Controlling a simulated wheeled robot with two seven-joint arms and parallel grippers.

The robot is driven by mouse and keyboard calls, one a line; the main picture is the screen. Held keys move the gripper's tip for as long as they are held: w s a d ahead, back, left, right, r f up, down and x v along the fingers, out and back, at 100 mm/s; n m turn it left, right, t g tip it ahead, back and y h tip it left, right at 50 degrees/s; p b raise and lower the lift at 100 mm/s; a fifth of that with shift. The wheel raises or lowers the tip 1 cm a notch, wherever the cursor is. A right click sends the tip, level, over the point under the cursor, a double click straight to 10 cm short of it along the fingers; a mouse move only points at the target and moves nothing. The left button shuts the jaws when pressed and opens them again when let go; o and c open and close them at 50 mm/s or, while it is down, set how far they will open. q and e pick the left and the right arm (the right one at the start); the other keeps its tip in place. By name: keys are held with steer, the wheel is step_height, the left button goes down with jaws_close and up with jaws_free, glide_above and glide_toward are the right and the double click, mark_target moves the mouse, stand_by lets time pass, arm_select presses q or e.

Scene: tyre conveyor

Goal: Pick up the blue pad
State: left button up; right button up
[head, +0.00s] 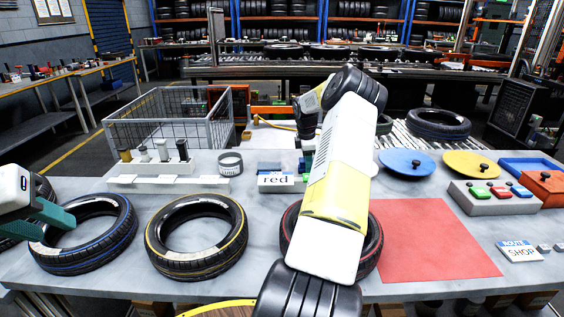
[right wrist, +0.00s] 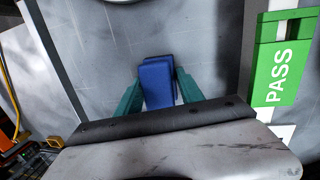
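In the right wrist view the blue pad (right wrist: 157,84) is a small rounded block between the two teal fingers of my right gripper (right wrist: 160,88). The fingers lie close along its left and right sides; whether they press on it is unclear. A second blue edge shows just behind its top. In the head view my right arm covers much of the middle, and I cannot make out the right gripper or the pad there. My left gripper (head: 42,220) has teal fingers apart, at the left side of the blue-striped tyre (head: 84,266); I see nothing held.
A yellow-striped tyre (head: 196,271) and a red-striped tyre (head: 371,240) lie on the grey table. A green PASS sign (right wrist: 276,75) stands right of the pad. A wire basket (head: 170,130) is behind.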

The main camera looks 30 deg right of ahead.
jaws_close()
step_height(320, 180, up, 10)
stand_by(0.5)
steer(key=shift+c, duration=1.6)
jaws_free()
jaws_close()
steer(key=shift+s, duration=0.15)
